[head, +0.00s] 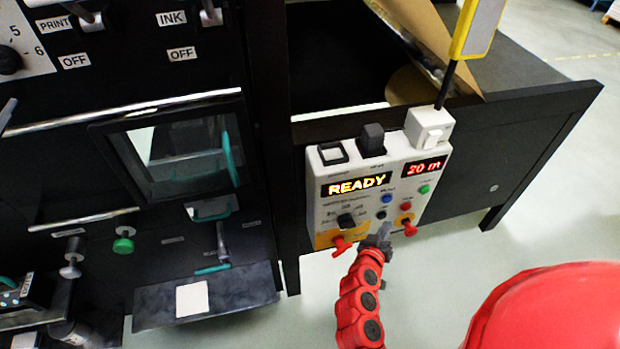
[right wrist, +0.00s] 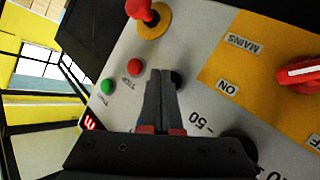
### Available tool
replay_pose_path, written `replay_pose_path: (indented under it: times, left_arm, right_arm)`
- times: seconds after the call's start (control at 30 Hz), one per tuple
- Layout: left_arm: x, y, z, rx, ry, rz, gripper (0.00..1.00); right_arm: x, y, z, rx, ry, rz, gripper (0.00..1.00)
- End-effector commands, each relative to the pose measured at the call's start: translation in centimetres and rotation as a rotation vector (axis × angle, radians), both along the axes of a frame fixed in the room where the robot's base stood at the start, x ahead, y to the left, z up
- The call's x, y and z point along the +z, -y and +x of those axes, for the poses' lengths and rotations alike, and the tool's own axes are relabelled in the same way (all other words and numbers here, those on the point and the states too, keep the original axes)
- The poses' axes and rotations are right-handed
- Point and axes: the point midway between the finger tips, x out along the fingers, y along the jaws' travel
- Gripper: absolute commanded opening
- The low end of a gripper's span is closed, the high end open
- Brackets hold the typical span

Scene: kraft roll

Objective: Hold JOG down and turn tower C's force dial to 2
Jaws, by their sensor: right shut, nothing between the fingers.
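My right gripper (head: 380,236) is shut and empty at the lower part of the grey control box (head: 325,204). In the right wrist view its fingertips (right wrist: 160,74) are close beside a small black button (right wrist: 178,80); I cannot tell whether they touch it. That black button (head: 381,213) sits below a blue button (head: 387,198) in the head view. The label JOG is not readable on any button. A black dial (head: 10,61) on a white plate marked 5 and 6 is cut off at the upper left; no tower letter shows. My left gripper is not in view.
A red stop knob (head: 407,222) and a red mains switch (head: 341,243) flank my right gripper. The box's display (head: 356,186) reads READY. A black machine with PRINT and INK switches (head: 172,18) fills the left. Floor is clear below the box.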

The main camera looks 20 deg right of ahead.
Motion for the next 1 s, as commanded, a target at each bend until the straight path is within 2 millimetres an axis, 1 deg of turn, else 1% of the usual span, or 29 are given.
replay_pose_path:
  times: [0.23,0.37,0.8,0.9,1.0]
  left_arm:
    - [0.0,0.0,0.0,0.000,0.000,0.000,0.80]
    - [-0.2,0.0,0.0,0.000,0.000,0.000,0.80]
    - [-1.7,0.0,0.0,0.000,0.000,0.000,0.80]
    - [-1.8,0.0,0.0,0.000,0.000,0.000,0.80]
    - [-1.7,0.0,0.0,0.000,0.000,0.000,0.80]
  right_arm:
    - [0.0,0.0,0.0,0.000,0.000,0.000,0.00]
    - [0.0,0.0,-0.4,-0.001,0.000,-0.001,0.00]
    - [-0.2,0.0,-4.5,0.000,-0.001,-0.001,0.00]
    - [-0.1,0.0,-5.0,-0.001,-0.001,-0.001,0.00]
    - [0.0,0.0,-5.0,-0.001,-0.001,-0.001,0.00]
